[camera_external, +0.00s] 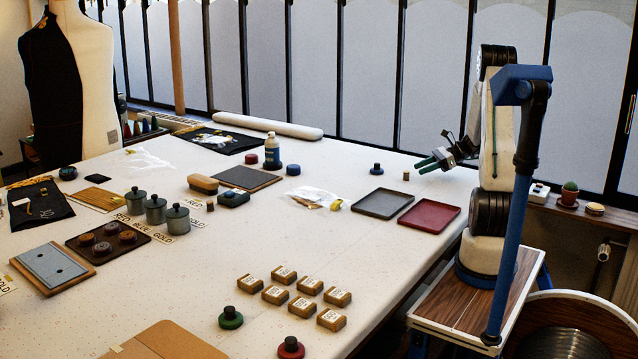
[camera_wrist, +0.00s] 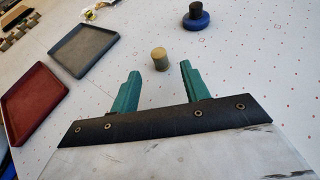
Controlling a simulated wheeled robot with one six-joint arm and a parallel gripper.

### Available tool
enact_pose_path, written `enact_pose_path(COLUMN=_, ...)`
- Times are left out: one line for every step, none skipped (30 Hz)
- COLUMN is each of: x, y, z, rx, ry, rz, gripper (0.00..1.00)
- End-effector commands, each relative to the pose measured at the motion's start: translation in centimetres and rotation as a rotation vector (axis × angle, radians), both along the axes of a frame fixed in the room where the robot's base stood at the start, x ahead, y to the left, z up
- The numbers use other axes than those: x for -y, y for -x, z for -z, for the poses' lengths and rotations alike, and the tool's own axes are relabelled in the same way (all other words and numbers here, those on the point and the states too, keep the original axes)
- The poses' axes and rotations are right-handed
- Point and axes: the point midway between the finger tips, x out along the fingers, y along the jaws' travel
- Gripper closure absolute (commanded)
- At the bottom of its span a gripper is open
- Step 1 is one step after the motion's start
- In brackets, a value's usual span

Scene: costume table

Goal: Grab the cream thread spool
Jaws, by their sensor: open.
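A small tan, cork-like cylinder (camera_wrist: 160,58) stands upright on the white table, between and beyond my fingertips in the wrist view. It also shows in the external view (camera_external: 406,176), just left of my gripper; its colour is closest to cream, but I cannot tell for sure that it is the thread spool. My gripper (camera_wrist: 157,80) has two green fingers spread apart with nothing between them. In the external view my gripper (camera_external: 428,164) is above the table's right part, apart from the cylinder.
A blue-based knob (camera_wrist: 195,18) stands right of the cylinder. Grey (camera_wrist: 83,46) and red (camera_wrist: 33,98) trays lie to the left. Several small brown boxes (camera_external: 308,285) stand near the table's front. The table around the cylinder is clear.

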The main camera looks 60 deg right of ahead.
Motion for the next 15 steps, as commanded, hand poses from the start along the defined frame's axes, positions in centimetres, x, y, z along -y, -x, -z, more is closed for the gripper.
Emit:
enact_pose_path(x=-0.5, y=-0.5, z=0.2, rx=-0.001, ry=-0.001, rz=-0.004, gripper=0.54)
enact_pose_path(x=-0.7, y=-0.7, z=0.4, rx=-0.001, ry=-0.002, rz=-0.005, gripper=0.54)
enact_pose_path(x=-1.0, y=-1.0, z=0.5, rx=-0.001, ry=0.0, rz=-0.005, gripper=0.54)
enact_pose_path(x=-1.1, y=-1.1, z=0.6, rx=-0.001, ry=0.0, rz=-0.005, gripper=0.54)
enact_pose_path(x=-1.3, y=-1.3, z=0.7, rx=0.0, ry=0.001, rz=-0.004, gripper=0.54)
enact_pose_path(x=-1.4, y=-1.5, z=0.8, rx=0.0, ry=0.001, rz=-0.004, gripper=0.54)
enact_pose_path(x=-1.6, y=-1.7, z=0.9, rx=0.0, ry=0.001, rz=-0.004, gripper=0.54)
enact_pose_path(x=-1.8, y=-2.0, z=1.0, rx=-0.001, ry=0.002, rz=-0.006, gripper=0.54)
enact_pose_path(x=-2.2, y=-2.4, z=1.2, rx=-0.001, ry=0.001, rz=-0.008, gripper=0.54)
enact_pose_path(x=-2.4, y=-2.8, z=1.4, rx=-0.001, ry=0.002, rz=-0.008, gripper=0.54)
enact_pose_path(x=-2.7, y=-3.1, z=1.5, rx=-0.001, ry=0.002, rz=-0.007, gripper=0.54)
enact_pose_path(x=-3.1, y=-3.6, z=1.8, rx=-0.001, ry=0.003, rz=-0.008, gripper=0.54)
enact_pose_path(x=-3.4, y=-3.9, z=1.9, rx=-0.002, ry=0.002, rz=-0.009, gripper=0.54)
enact_pose_path(x=-3.6, y=-4.2, z=2.1, rx=-0.001, ry=0.001, rz=-0.008, gripper=0.54)
enact_pose_path(x=-3.9, y=-4.5, z=2.3, rx=-0.001, ry=0.002, rz=-0.007, gripper=0.54)
